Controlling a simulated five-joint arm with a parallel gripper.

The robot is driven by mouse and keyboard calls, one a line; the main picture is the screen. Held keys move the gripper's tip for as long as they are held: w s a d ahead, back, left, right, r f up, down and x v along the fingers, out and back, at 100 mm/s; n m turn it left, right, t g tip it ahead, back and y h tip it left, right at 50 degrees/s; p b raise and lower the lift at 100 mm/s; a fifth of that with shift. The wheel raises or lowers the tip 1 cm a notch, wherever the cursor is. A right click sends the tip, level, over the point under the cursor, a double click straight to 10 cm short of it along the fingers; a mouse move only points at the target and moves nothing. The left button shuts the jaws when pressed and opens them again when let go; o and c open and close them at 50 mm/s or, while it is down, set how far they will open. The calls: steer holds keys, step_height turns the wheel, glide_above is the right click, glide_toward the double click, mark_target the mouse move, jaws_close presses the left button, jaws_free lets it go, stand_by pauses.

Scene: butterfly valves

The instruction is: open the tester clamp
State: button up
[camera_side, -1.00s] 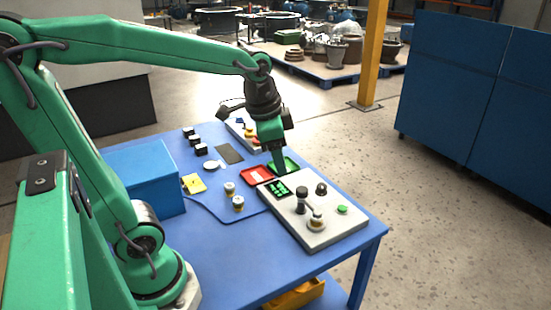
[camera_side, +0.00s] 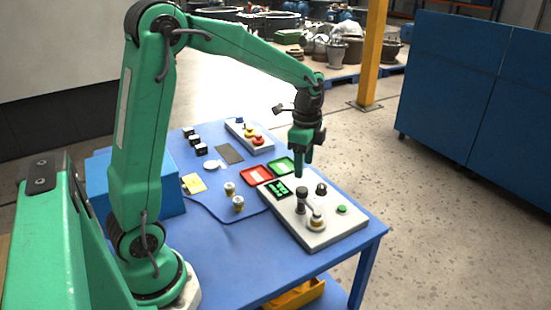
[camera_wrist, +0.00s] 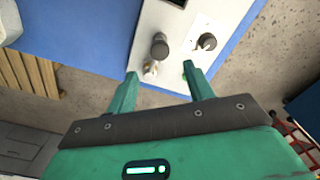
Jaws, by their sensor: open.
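The tester (camera_side: 318,236) is a light grey panel at the right end of the blue table, with a lit green display (camera_side: 279,187). A dark upright knob-topped post (camera_side: 302,200) stands beside a pale valve with a brass-coloured base (camera_side: 316,222). Which part is the clamp handle I cannot tell for sure. My gripper (camera_side: 302,174) points down above the post, apart from it as far as I can see. In the wrist view its two green fingers (camera_wrist: 158,80) are spread and empty, with the post (camera_wrist: 160,48) and valve (camera_wrist: 150,70) ahead between them.
A dark knob (camera_side: 321,189) and a green button (camera_side: 342,209) are also on the tester. Red (camera_side: 256,176) and green (camera_side: 282,166) trays lie behind it. Two small valves (camera_side: 238,204) stand left. A blue box (camera_side: 160,190) is farther left.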

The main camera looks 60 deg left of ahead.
mark_target(302, 189)
steer(key=shift+f, duration=0.1)
steer(key=shift+f, duration=3.8)
jaws_close()
